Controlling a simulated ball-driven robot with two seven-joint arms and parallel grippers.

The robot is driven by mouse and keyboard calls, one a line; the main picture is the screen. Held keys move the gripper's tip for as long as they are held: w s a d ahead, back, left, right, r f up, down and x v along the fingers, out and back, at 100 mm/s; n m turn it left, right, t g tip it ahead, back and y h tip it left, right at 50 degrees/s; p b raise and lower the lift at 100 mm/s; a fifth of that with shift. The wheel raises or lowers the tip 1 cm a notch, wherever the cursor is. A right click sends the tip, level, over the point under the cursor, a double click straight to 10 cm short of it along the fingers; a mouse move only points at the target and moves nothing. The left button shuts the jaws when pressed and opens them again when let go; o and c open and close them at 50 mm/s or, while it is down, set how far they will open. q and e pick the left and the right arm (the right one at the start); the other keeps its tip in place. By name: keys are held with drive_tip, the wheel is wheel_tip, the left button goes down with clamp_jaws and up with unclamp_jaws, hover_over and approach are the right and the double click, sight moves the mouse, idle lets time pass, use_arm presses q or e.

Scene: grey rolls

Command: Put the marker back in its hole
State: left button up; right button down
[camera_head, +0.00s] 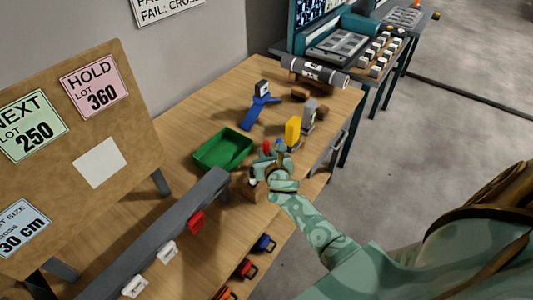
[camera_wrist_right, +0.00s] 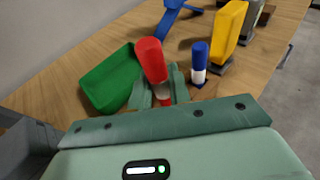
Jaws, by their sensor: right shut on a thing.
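My right gripper (camera_head: 268,163) is shut on the red marker, close above the wooden table. In the right wrist view the marker's red upper part (camera_wrist_right: 151,58) stands up from between the fingers (camera_wrist_right: 160,90), tilted a little, with a white part below. Its red tip also shows in the head view (camera_head: 266,146). A blue and white marker (camera_wrist_right: 198,62) stands upright just beyond and to the right of it; its blue top shows in the head view (camera_head: 281,145). The marker's hole cannot be made out. My left gripper is not in view.
A green tray (camera_head: 222,150) lies left of my gripper. A brown block (camera_head: 252,189) is partly hidden by the hand. Beyond stand a yellow piece (camera_head: 293,130), a grey piece (camera_head: 308,116) and a blue tool (camera_head: 258,110). A grey rail (camera_head: 165,240) runs along the near left.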

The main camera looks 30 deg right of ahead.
drive_tip(key=shift+f+b, duration=2.2)
drive_tip(key=shift+f, duration=0.25)
drive_tip(key=c, duration=1.2)
unclamp_jaws()
drive_tip(key=shift+c, duration=0.2)
drive_tip(key=p+v, duration=0.3)
drive_tip(key=v, duration=1.3)
drive_tip(key=shift+s+p, duration=0.15)
drive_tip(key=shift+p, duration=0.25)
